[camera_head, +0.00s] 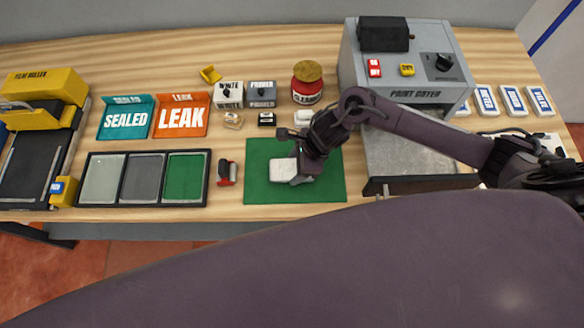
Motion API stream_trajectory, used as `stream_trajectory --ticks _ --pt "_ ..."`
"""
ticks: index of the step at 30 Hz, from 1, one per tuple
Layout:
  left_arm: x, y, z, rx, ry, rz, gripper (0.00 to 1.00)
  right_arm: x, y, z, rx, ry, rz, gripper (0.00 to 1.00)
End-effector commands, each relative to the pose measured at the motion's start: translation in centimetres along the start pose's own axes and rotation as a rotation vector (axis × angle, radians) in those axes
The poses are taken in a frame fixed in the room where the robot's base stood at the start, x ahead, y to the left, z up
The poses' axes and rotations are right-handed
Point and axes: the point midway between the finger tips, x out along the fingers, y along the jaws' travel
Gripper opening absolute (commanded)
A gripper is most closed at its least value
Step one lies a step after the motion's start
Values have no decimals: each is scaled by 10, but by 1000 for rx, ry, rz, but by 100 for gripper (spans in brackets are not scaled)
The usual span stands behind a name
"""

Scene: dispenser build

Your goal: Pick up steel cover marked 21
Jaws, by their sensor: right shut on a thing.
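A pale, light-grey block-like piece (282,169) is at the middle of the green mat (325,188). No number can be read on it, so I cannot tell from its marking whether it is the steel cover marked 21. My right gripper (299,168) reaches in from the right over the mat and is shut on this pale piece at its right side. The gripper hides part of the piece, and I cannot tell whether it touches the mat. My left gripper is not in view.
A grey paint dryer (425,97) stands right, beneath my right arm. A three-part tray (143,204), a red-and-dark tool (227,173), SEALED (125,119) and LEAK (182,118) trays and a film roller (45,85) are left. Small boxes and a red jar (307,84) stand behind the mat.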

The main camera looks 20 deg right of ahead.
Motion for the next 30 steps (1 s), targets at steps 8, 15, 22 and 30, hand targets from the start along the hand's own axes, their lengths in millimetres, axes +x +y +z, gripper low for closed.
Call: stream_trajectory --ticks 8,15,22,30 --pt "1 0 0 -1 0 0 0 -4 -1 2 -1 -2 -2 34" --pt "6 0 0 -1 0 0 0 -33 -2 14 -7 -3 -6 34" --pt "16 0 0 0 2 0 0 -97 -3 42 -9 -5 -9 34" --pt "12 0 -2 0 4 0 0 -161 -2 66 -4 1 -7 34"
